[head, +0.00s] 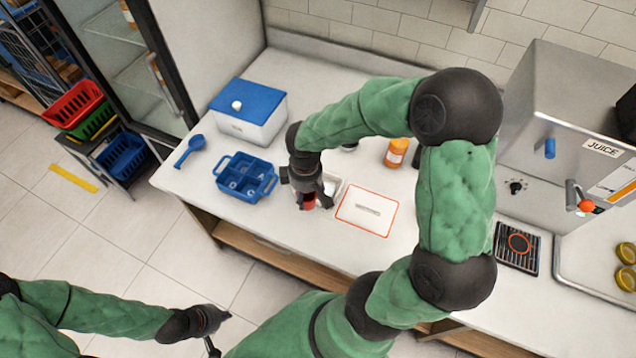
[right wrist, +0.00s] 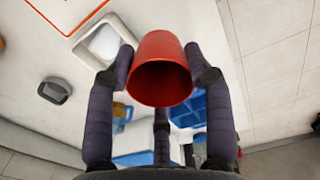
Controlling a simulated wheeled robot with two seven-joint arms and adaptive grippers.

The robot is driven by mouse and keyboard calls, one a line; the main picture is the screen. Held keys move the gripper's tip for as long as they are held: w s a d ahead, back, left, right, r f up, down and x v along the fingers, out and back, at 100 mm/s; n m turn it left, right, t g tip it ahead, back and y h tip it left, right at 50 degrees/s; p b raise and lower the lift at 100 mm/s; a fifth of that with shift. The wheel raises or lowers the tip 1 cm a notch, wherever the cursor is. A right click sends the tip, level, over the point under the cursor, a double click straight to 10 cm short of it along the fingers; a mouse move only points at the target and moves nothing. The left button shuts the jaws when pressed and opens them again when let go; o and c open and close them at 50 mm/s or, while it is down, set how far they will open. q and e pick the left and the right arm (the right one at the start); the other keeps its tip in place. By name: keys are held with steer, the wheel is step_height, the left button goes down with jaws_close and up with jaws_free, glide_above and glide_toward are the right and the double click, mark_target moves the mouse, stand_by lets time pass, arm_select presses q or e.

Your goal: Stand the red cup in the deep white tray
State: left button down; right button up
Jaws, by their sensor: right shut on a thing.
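My right gripper (head: 312,198) is shut on the red cup (head: 309,202), over the counter. In the right wrist view the cup (right wrist: 160,58) sits between the fingers of the gripper (right wrist: 165,72), its dark open mouth facing the camera. The white tray (head: 335,186) is mostly hidden behind the gripper in the head view. In the right wrist view the tray (right wrist: 102,42) lies to the left of the cup, and the cup is apart from its visible part. My left gripper (head: 217,330) is empty over the floor, its fingers apart.
A blue compartment caddy (head: 245,178) stands left of the right gripper, with a blue-lidded white box (head: 248,112) behind it. A red-outlined mat (head: 368,210) lies to the right. An orange-labelled bottle (head: 396,152) stands behind the mat. The juicer (head: 570,130) is at far right.

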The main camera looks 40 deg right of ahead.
steer(key=w+d+f, duration=0.2)
steer(key=d, duration=0.1)
steer(key=w+d+f+b, duration=0.1)
steer(key=w+d+f, duration=0.1)
steer(key=d+f, duration=0.1)
steer(key=w+d+f, duration=0.3)
steer(key=shift+d+f+b, duration=0.1)
steer(key=shift+f+b, duration=0.1)
steer(key=shift+b, duration=0.2)
steer(key=shift+w+d+f, duration=0.2)
steer(key=shift+d+f, duration=0.05)
steer(key=shift+f, duration=0.15)
steer(key=shift+w+d+f+b, duration=0.1)
steer(key=shift+f+b, duration=0.45)
steer(key=shift+f, duration=1.05)
steer(key=shift+f, duration=0.1)
steer(key=o, duration=0.4)
steer(key=shift+f, duration=0.1)
steer(key=shift+o, duration=0.7)
steer(key=shift+r, duration=0.2)
